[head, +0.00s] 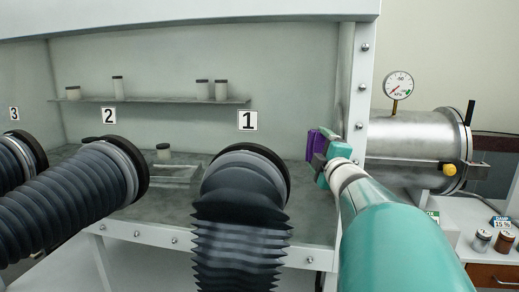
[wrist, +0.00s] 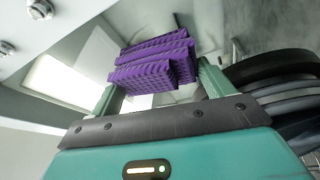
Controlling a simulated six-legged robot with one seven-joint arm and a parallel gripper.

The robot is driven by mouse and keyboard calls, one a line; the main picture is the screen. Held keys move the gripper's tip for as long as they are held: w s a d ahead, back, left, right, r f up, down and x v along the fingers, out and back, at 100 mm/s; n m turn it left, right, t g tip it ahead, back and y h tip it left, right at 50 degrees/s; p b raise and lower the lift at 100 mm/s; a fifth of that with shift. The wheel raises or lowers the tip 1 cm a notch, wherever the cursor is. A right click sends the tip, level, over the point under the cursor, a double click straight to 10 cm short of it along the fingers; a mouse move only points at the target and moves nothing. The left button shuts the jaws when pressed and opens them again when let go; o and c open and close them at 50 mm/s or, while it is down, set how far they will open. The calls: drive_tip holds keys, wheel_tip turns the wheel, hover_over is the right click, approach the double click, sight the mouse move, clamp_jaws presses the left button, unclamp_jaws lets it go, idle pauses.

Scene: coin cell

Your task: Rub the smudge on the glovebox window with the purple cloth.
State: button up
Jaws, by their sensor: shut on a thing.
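The purple cloth, folded, is held between the fingers of my gripper (head: 320,158). In the head view the cloth (head: 314,143) shows near the window's right edge, beside the white frame post. In the wrist view the ribbed cloth (wrist: 155,62) sticks out past both fingers of my gripper (wrist: 160,88). The glovebox window (head: 290,70) spans the head view's left and middle. I cannot make out the smudge for certain in either view. I cannot tell whether the cloth touches the pane.
Black glove port 1 (head: 245,190) bulges out just left of my gripper, with port 2 (head: 80,195) and port 3 (head: 18,160) further left. The steel cylinder (head: 415,145) with a gauge (head: 398,85) stands right. Jars (head: 482,240) sit at lower right.

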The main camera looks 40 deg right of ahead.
drive_tip(key=shift+w+a, duration=0.9)
drive_tip(key=shift+w, duration=0.25)
drive_tip(key=shift+s+a+f, duration=0.1)
drive_tip(key=shift+f, duration=0.95)
drive_tip(key=s+d+f, duration=0.2)
drive_tip(key=s+d, duration=0.3)
drive_tip(key=shift+s, duration=0.3)
drive_tip(key=shift+w+a, duration=2.35)
drive_tip(key=shift+w, duration=0.3)
drive_tip(key=shift+w+a, duration=0.2)
drive_tip(key=shift+w, duration=0.15)
drive_tip(key=shift+c, duration=0.3)
drive_tip(key=shift+s+a, duration=0.1)
